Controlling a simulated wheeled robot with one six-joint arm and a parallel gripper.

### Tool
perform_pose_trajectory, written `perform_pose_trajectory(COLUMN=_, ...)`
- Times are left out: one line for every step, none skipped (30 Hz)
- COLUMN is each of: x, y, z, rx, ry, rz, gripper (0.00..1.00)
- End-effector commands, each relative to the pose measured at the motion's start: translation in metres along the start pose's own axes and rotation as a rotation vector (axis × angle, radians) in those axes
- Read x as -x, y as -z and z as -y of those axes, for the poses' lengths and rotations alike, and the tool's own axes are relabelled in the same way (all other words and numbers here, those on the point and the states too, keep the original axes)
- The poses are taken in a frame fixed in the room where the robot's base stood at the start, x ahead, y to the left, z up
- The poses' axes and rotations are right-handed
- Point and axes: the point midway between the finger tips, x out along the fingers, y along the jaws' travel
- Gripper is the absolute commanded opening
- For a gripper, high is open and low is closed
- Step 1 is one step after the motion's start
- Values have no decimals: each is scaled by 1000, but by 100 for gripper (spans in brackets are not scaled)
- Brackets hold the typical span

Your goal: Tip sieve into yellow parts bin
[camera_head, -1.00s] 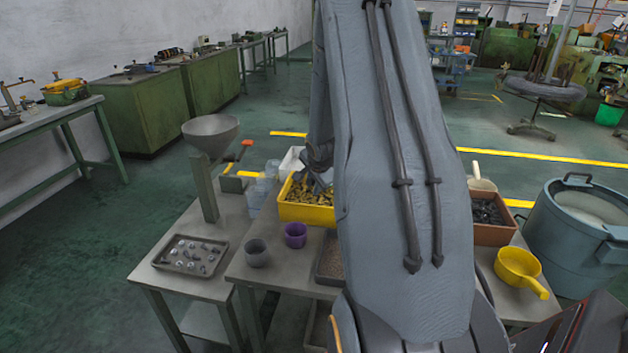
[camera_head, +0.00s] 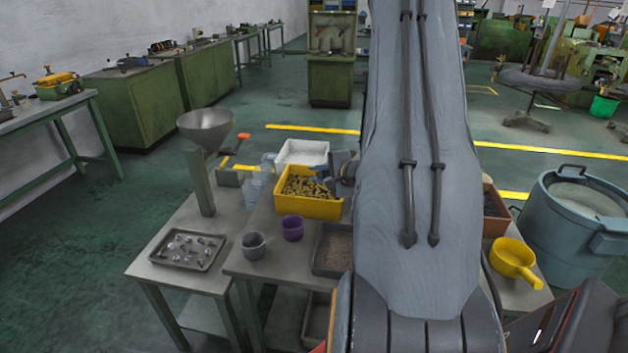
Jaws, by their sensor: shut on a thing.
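The yellow parts bin (camera_head: 314,208) stands on the middle table, with brass-coloured parts heaped in it. My gripper (camera_head: 334,170) is small in the picture at the bin's right back edge, partly hidden by my arm. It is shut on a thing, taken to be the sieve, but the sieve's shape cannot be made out. The view does not show whether it is tilted or level.
A white bin (camera_head: 303,150) stands behind the yellow bin. A purple cup (camera_head: 292,228), grey cup (camera_head: 253,245) and dark tray (camera_head: 334,248) stand in front. A funnel (camera_head: 206,128) rises at left. A yellow scoop (camera_head: 515,260) and blue drum (camera_head: 578,232) are at right.

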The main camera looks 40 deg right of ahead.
Motion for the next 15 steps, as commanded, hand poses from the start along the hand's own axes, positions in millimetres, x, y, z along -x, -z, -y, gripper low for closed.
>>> perform_pose_trajectory(x=3, y=2, z=-1, rx=-23, ry=32, rz=15, gripper=0)
perform_pose_trajectory(x=4, y=3, z=-1, rx=-36, ry=55, rz=25, gripper=0)
perform_pose_trajectory(x=5, y=4, z=-1, rx=-53, ry=87, rz=40, gripper=0)
perform_pose_trajectory(x=5, y=4, z=-1, rx=-66, ry=111, rz=51, gripper=0)
perform_pose_trajectory(x=6, y=4, z=-2, rx=-78, ry=134, rz=62, gripper=0)
perform_pose_trajectory(x=7, y=5, z=0, rx=-93, ry=164, rz=76, gripper=0)
perform_pose_trajectory(x=9, y=4, z=3, rx=-106, ry=187, rz=88, gripper=0)
perform_pose_trajectory(x=11, y=4, z=6, rx=-118, ry=210, rz=99, gripper=0)
perform_pose_trajectory(x=13, y=4, z=8, rx=-132, ry=236, rz=112, gripper=0)
perform_pose_trajectory(x=14, y=3, z=10, rx=-142, ry=256, rz=122, gripper=0)
perform_pose_trajectory(x=16, y=3, z=12, rx=-152, ry=274, rz=131, gripper=0)
perform_pose_trajectory(x=18, y=3, z=14, rx=-163, ry=295, rz=141, gripper=0)
perform_pose_trajectory(x=18, y=3, z=15, rx=-171, ry=308, rz=147, gripper=0)
perform_pose_trajectory(x=19, y=3, z=17, rx=-177, ry=322, rz=154, gripper=0)
perform_pose_trajectory(x=20, y=3, z=18, rx=-184, ry=335, rz=160, gripper=0)
